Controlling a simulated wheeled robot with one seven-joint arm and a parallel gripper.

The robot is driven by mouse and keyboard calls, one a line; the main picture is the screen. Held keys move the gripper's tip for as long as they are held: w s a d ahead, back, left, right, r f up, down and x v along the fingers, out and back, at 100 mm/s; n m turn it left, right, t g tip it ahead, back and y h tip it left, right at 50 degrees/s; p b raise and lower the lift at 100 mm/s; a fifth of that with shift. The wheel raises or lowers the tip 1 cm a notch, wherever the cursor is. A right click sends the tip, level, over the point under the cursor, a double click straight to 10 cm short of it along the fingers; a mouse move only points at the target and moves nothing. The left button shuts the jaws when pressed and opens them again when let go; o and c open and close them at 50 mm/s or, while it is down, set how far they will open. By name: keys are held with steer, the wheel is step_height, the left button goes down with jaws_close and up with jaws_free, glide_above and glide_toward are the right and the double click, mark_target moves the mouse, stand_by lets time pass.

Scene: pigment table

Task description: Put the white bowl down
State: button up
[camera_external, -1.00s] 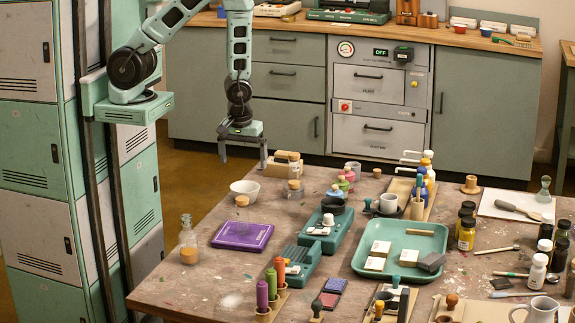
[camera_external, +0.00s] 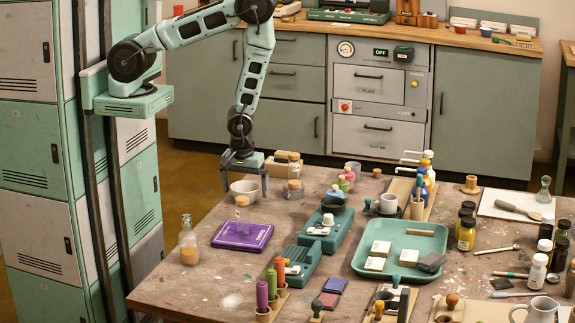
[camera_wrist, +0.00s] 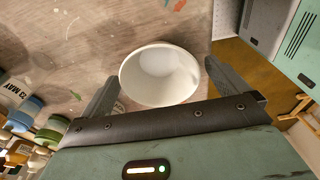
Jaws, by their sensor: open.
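The white bowl (camera_external: 242,192) stands upright on the worktable near its far left edge, and it looks empty in the wrist view (camera_wrist: 160,73). My gripper (camera_external: 245,185) points down over the bowl with its fingers spread wide, one on each side in the outside view. In the wrist view the bowl shows between the open fingers, with table visible between it and the left finger. I cannot tell whether either finger touches the bowl. My gripper hides part of its far rim in the outside view.
A purple tray (camera_external: 243,236) lies nearer the camera. The table edge and floor are close on the bowl's left.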

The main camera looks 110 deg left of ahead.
steer(key=shift+f, duration=0.15)
steer(key=c, duration=1.1)
